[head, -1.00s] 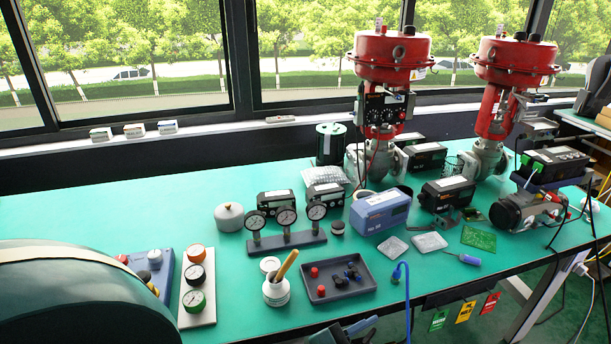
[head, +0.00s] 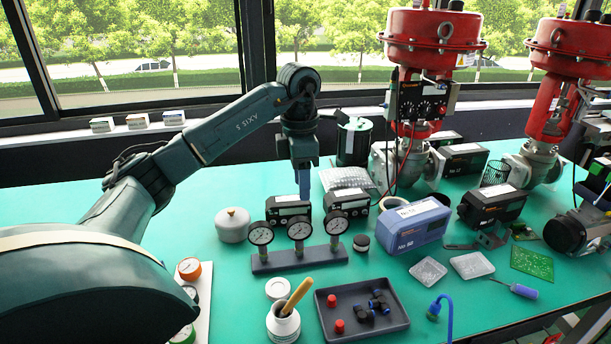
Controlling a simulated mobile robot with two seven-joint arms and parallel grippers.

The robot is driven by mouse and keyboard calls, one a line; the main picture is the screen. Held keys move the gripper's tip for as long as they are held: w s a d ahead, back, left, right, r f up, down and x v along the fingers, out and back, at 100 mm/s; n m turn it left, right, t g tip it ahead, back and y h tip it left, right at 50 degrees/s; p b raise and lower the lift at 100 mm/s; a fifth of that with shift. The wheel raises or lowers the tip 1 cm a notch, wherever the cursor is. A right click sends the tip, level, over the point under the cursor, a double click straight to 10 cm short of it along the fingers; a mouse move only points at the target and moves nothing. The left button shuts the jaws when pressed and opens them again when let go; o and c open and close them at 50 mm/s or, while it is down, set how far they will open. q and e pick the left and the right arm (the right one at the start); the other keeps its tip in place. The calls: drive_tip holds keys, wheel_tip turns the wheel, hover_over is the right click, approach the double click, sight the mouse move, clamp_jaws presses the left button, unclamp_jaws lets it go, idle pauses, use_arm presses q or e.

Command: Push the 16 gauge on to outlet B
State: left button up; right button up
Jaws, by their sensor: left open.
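My left gripper (head: 304,192) points down just above and behind the middle gauge, in front of two black boxes. It is open and holds nothing visible. More gauges, orange-rimmed (head: 189,268) and others partly hidden by my arm, lie on a white plate at lower left. No outlet B label is legible. My right gripper is out of view.
A dark tray (head: 395,334) holds red caps and blue-black fittings. A white pot with a brush (head: 284,322) stands left of it. A blue box (head: 411,226) and red-topped valves (head: 433,40) stand to the right. The green bench left of the gauges is fairly clear.

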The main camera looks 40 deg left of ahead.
sight(299, 217)
use_arm(q)
drive_tip(key=shift+s+a+f, duration=0.1)
drive_tip(key=shift+a+f, duration=0.15)
drive_tip(key=shift+a, duration=0.25)
wheel_tip(299, 217, down, 12)
drive_tip(key=shift+f, duration=0.1)
drive_tip(key=shift+c, duration=0.4)
clamp_jaws()
idle(0.3)
